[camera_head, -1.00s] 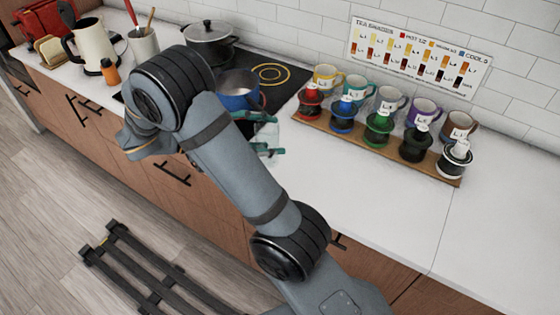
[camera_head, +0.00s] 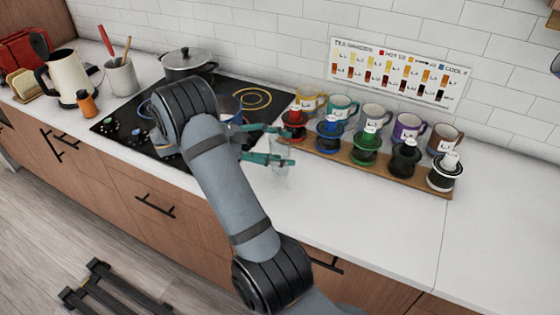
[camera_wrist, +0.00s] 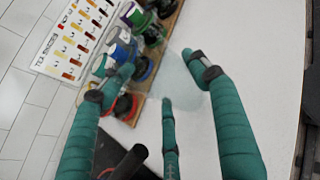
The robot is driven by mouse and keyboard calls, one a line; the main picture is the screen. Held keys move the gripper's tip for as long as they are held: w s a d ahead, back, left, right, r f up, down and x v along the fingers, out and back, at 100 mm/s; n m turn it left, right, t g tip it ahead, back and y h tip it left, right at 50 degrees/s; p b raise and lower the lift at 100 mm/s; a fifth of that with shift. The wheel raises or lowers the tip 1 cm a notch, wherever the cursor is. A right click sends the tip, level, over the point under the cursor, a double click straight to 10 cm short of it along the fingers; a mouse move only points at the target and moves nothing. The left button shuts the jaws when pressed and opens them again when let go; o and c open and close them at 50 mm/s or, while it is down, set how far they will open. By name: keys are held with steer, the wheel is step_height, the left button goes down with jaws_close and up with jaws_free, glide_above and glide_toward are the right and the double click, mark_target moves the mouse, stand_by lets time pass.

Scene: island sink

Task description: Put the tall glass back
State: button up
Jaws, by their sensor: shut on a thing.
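The tall glass is clear and hard to see. In the head view, its faint body (camera_head: 279,171) shows at my gripper's fingers, over the white counter just in front of the left end of the wooden board. My gripper (camera_head: 291,146) has teal fingers and is shut on the glass. In the wrist view, the pale see-through glass (camera_wrist: 181,80) shows between the fingers of my gripper (camera_wrist: 165,90). I cannot tell whether its base touches the counter.
Close behind my gripper, the wooden board (camera_head: 425,187) carries several small drippers, with coloured mugs behind. The black cooktop (camera_head: 120,125) with a blue pot (camera_head: 229,106) lies to the left. The counter (camera_head: 350,225) in front of the board is clear. A tea chart (camera_head: 400,72) hangs behind.

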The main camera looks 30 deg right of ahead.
steer(key=shift+w+d+f, duration=0.15)
steer(key=shift+d, duration=0.05)
steer(key=shift+f, duration=2)
steer(key=shift+f, duration=0.1)
steer(key=o, duration=1.3)
steer(key=shift+a+r, duration=0.1)
steer(key=shift+r, duration=0.1)
steer(key=v, duration=1.1)
steer(key=shift+a, duration=0.4)
steer(key=shift+r, duration=0.15)
